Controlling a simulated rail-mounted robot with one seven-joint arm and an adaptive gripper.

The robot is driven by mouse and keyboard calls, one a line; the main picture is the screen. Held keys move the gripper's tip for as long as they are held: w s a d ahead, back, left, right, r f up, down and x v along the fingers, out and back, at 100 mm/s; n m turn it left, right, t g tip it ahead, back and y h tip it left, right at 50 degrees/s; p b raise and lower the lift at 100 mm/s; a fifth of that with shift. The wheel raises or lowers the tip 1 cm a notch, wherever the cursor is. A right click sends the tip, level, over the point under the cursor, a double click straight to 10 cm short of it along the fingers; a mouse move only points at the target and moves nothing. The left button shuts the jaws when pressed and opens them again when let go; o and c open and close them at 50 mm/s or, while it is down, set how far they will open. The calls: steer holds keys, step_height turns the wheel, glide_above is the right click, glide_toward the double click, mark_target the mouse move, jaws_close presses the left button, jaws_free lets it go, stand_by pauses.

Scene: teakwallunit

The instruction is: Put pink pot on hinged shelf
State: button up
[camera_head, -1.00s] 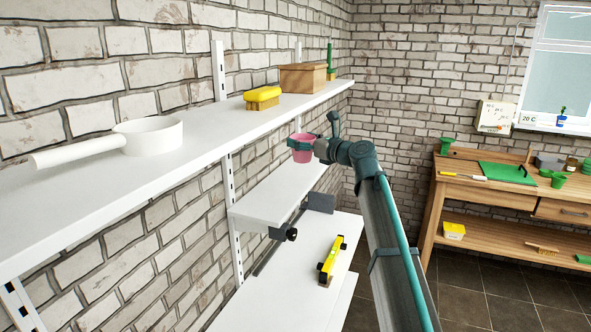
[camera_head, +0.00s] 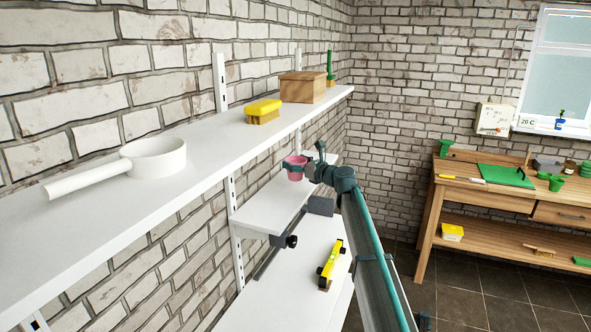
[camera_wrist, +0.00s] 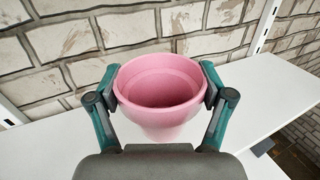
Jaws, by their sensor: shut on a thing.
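The pink pot (camera_head: 295,174) is upright between the fingers of my gripper (camera_head: 294,164). In the wrist view, the pot (camera_wrist: 160,90) fills the space between the two teal fingers (camera_wrist: 160,88), which grip it from both sides at the rim. A white shelf (camera_head: 268,207), which I take for the hinged shelf, sits below the long upper shelf on the brick wall. The pot appears over this shelf's far part. I cannot tell whether its base touches the shelf; its underside is hidden in the wrist view.
The upper shelf (camera_head: 92,215) carries a white pan (camera_head: 152,158), a yellow brush (camera_head: 263,111) and a wooden box (camera_head: 302,87). A dark bracket and knob (camera_head: 290,241) stick out at the shelf's near front. The shelf's near part is clear.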

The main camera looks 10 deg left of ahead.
steer(key=shift+f+p, duration=0.65)
steer(key=shift+f, duration=0.85)
steer(key=shift+f, duration=0.15)
steer(key=o, duration=1.1)
steer(key=shift+o, duration=0.2)
steer(key=shift+r, duration=0.2)
steer(key=b+v, duration=0.4)
steer(key=v, duration=0.8)
steer(key=shift+f, duration=0.1)
